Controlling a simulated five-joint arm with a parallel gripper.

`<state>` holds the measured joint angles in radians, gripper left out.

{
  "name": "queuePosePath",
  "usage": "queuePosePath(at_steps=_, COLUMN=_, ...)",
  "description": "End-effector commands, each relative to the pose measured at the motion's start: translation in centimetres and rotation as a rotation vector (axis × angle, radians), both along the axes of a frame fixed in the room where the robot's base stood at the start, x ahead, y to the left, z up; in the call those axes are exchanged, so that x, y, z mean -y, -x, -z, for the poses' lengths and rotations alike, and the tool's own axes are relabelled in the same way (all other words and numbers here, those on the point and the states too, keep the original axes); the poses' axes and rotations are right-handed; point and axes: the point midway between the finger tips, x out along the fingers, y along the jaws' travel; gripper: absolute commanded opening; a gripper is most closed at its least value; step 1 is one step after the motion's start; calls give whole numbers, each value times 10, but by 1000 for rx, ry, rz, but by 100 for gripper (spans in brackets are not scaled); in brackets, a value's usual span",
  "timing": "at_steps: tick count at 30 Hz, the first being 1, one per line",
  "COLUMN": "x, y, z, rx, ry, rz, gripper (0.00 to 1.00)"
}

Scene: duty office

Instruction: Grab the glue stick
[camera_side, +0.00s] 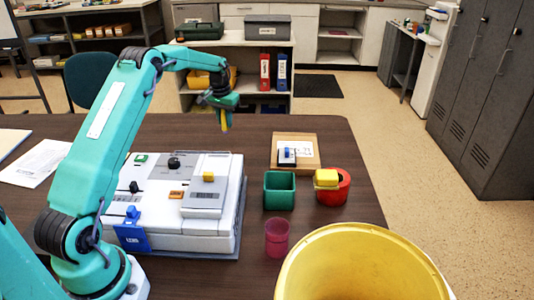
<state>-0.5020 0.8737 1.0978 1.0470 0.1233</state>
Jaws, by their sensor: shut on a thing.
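My gripper (222,104) is up in the air beyond the white-and-grey panel box, near the table's far edge. It is shut on a slim, upright yellow and dark thing, which I take to be the glue stick (225,122). The glue stick hangs below the jaws, clear of the table. Its upper part is hidden by the jaws, and it is too small to see its markings.
The panel box (222,226) with knobs fills the table's middle. To its right are a green holder (279,191), a red round container (341,190) with a yellow block, a pink cup (277,240), a wooden tray (285,138) and a large yellow bucket (300,275).

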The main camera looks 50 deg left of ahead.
Motion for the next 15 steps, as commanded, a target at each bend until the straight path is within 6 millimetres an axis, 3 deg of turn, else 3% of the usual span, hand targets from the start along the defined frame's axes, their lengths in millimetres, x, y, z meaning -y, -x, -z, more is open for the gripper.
queuePosePath(at_steps=9, x=57, y=0, z=-35, rx=6, ry=8, rz=3, gripper=1)
queuePosePath(at_steps=15, x=81, y=0, z=-49, rx=7, ry=13, rz=3, gripper=1)
